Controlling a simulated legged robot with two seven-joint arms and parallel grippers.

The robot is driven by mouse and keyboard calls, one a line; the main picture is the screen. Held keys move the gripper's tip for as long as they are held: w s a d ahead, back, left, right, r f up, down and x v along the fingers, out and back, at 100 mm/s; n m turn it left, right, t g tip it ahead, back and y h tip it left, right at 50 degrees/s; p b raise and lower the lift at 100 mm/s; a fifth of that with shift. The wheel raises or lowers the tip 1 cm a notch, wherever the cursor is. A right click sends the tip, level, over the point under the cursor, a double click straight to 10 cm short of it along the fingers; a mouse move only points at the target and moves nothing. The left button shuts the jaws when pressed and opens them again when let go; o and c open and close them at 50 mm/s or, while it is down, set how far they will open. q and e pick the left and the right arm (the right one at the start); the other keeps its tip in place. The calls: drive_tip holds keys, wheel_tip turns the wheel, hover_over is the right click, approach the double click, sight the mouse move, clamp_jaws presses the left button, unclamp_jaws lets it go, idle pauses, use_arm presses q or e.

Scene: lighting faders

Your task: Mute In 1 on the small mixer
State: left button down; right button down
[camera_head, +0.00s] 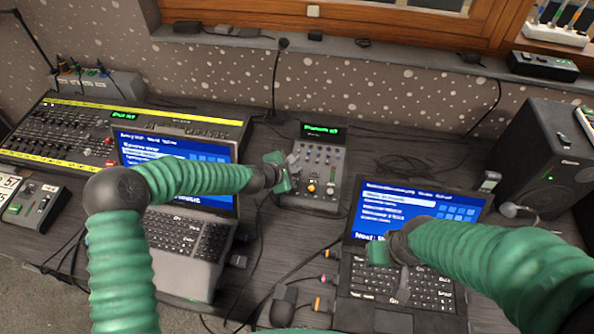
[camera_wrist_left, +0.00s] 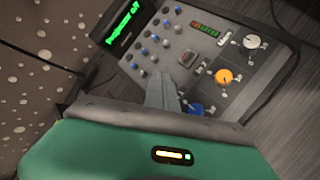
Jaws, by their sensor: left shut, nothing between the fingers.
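The small mixer (camera_head: 322,187) stands upright in the middle of the table, a green-lit display at its back. The In 1 label is not readable. My right gripper (camera_head: 402,290) is above the right laptop's keyboard.
A left laptop (camera_head: 180,255) and a right laptop (camera_head: 445,205) flank the mixer. A large fader console (camera_head: 60,135) is at left, a black speaker (camera_head: 540,150) at right. Cables lie between the laptops.

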use_arm(q)
drive_tip(key=shift+r+p, duration=0.35)
drive_tip(key=shift+r, duration=0.1)
drive_tip(key=r+p, duration=0.1)
drive_tip(key=r, duration=0.1)
drive_tip(key=r+p, duration=0.3)
drive_tip(key=r, duration=0.1)
drive_tip(key=shift+s+a+p, duration=0.1)
drive_tip(key=shift+s+p, duration=0.2)
drive_tip(key=shift+s, duration=0.1)
